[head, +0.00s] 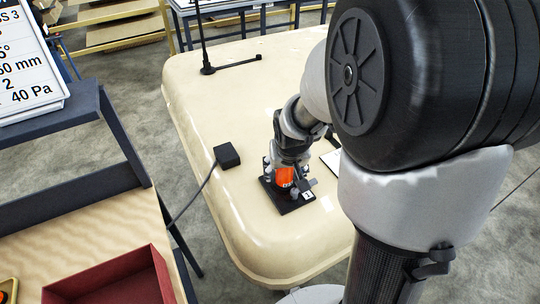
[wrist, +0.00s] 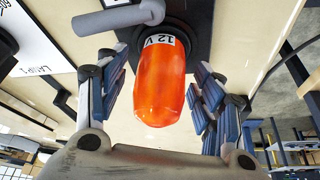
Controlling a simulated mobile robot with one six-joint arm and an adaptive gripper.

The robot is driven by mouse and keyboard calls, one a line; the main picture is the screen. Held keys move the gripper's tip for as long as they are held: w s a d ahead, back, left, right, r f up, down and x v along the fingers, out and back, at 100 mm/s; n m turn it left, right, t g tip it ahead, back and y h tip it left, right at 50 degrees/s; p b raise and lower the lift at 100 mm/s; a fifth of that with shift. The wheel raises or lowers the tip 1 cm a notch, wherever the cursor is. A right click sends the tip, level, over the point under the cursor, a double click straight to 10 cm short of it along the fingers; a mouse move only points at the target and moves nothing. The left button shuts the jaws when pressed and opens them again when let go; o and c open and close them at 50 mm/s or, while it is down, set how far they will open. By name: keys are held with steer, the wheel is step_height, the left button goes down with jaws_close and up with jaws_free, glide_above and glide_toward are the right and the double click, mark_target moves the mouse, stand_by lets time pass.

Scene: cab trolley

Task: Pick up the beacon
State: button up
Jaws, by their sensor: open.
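The beacon (head: 285,177) is an orange, round-ended cylinder on a dark square base plate (head: 296,205) on the cream panel. In the wrist view the beacon (wrist: 160,85) fills the middle, with a white "12 V" label at its base end. My gripper (head: 287,168) is over the beacon and partly hides it in the head view. In the wrist view my gripper's (wrist: 158,90) blue-padded fingers are open, one on each side of the beacon. A gap shows on the left; on the right the pads look close, and I cannot tell if they touch.
A grey lever-like piece (wrist: 118,18) is beside the beacon's base. A black box (head: 227,155) with a cable lies left on the cream panel (head: 240,220). A thin black antenna (head: 207,68) stands farther back. A red tray (head: 115,280) is at lower left.

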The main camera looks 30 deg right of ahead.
steer(key=shift+r, duration=0.1)
steer(key=shift+c, duration=0.2)
steer(key=c, duration=1.2)
